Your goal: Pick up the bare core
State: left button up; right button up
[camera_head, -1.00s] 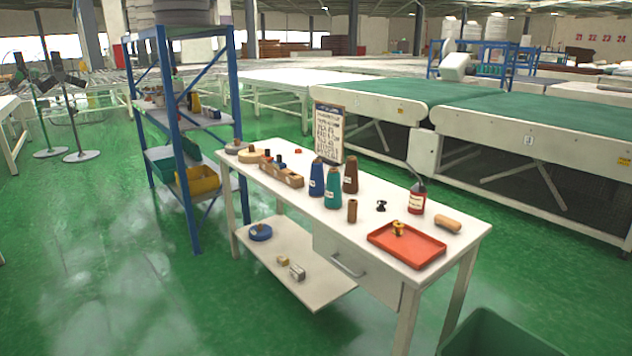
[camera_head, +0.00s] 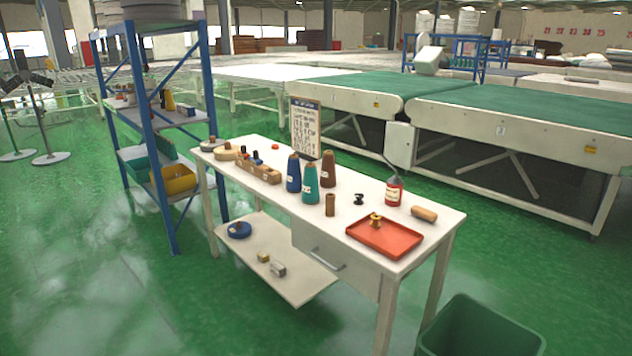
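A small bare brown core (camera_head: 330,205) stands upright on the white table (camera_head: 270,207), in front of the thread cones. A blue cone (camera_head: 293,173), a teal cone (camera_head: 310,185) and a brown cone (camera_head: 328,170) stand behind it and to its left. The core appears apart from them, with free tabletop to its right. Neither of my grippers shows in the head view.
A red tray (camera_head: 384,237) holds a small brass-coloured part. A red bottle (camera_head: 393,191), a black piece (camera_head: 359,198) and a tan roll (camera_head: 424,213) are nearby. A wooden block (camera_head: 257,171) lies left. A green bin (camera_head: 482,325) stands on the floor at the front right.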

aim_at(330, 198)
jog(key=u, duration=0.55)
jog(key=k, duration=1.3)
jog(key=u, duration=0.8)
jog(key=i, duration=4)
jog(key=z, duration=2.05)
jog(key=i, duration=1.1)
jog(key=z, duration=1)
